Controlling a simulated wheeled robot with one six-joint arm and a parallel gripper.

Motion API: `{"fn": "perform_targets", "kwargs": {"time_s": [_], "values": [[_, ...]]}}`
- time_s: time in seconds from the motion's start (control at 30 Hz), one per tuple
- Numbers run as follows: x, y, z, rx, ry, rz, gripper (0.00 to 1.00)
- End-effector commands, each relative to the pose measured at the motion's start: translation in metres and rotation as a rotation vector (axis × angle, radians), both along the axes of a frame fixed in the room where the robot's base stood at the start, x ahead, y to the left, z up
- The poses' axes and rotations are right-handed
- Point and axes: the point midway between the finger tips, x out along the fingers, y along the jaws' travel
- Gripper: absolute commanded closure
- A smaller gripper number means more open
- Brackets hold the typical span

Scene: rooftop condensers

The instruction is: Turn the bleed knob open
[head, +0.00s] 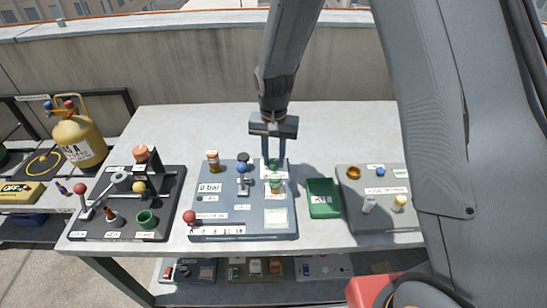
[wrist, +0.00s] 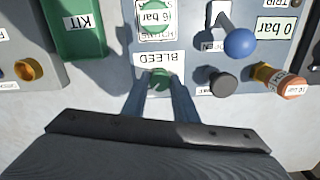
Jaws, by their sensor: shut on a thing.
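The bleed knob (wrist: 160,76) is small and green, beside a white label reading BLEED on the grey-blue panel (head: 215,225). The label reads upside down in the wrist view. My gripper (wrist: 159,86) is shut on the knob, with one finger on each side of it. In the head view my gripper (head: 274,160) reaches down from above to the panel's back right part, and its fingers partly hide the knob. How far the knob is turned cannot be told. A display (head: 209,188) on the panel reads 0 bar.
A blue-ball lever (wrist: 238,42), a black knob (wrist: 223,82) and an orange-capped fitting (wrist: 288,85) stand close to the gripper. A green KIT tray (head: 323,211) lies right of the panel. Other panels flank both sides. Bare tabletop lies behind.

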Motion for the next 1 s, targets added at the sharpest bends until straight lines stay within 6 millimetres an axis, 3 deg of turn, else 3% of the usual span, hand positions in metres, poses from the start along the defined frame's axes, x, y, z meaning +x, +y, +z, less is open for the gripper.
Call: {"fn": "perform_targets", "kwargs": {"time_s": [0.4, 0.43, 0.53, 0.83, 1.0], "values": [[0.002, 0.001, 0.002, 0.002, -0.005, -0.008, 0.96], [0.002, 0.001, 0.002, 0.002, -0.005, -0.008, 0.71], [0.002, 0.0, 0.001, 0.001, -0.003, -0.008, 0.55], [0.001, 0.0, 0.001, 0.0, -0.002, -0.007, 0.55], [0.002, 0.001, 0.013, 0.002, -0.005, -0.007, 0.55]]}}
